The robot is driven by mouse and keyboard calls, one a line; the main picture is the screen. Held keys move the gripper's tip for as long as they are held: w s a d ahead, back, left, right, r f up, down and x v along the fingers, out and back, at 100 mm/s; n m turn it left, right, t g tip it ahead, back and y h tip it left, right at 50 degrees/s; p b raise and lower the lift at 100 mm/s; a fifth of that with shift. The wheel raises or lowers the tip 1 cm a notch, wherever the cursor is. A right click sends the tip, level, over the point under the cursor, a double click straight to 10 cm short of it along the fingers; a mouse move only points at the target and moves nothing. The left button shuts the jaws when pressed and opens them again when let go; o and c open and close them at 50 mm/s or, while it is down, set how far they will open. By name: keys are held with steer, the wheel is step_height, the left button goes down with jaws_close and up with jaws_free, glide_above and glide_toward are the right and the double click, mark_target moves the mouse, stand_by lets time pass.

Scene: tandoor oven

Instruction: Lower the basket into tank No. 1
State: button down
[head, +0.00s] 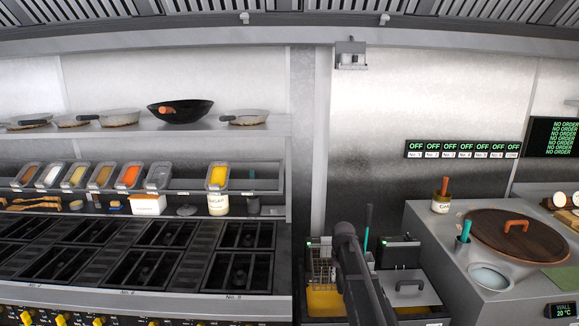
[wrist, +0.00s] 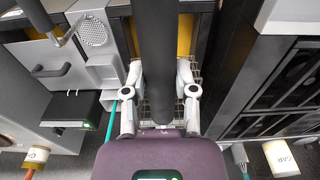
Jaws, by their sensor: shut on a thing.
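The wire basket (head: 321,263) shows in the head view above the left tank (head: 325,303), which has yellow oil inside. A dark tube partly covers the basket's right side. In the wrist view, my gripper (wrist: 158,72) has a grey finger on each side of a thick dark tube, with the basket's mesh (wrist: 146,108) behind and below. The grip itself is hidden, and I cannot tell whether that tube is the handle or an arm link. I cannot read a number on the tank. How deep the basket sits is unclear.
A lidded unit (head: 408,289) stands right of the left tank, with a teal-handled tool (head: 368,222) behind. The stove grates (head: 150,265) are at left, the tandoor with its wooden lid (head: 515,240) at right. The timer panel (head: 463,149) reads OFF throughout.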

steer(key=shift+r, duration=0.3)
steer(key=shift+r+p, duration=1.95)
steer(key=shift+p, duration=0.15)
steer(key=shift+r, duration=0.15)
steer(key=shift+r+p, duration=1.85)
steer(key=shift+p, duration=0.2)
steer(key=shift+f, duration=0.1)
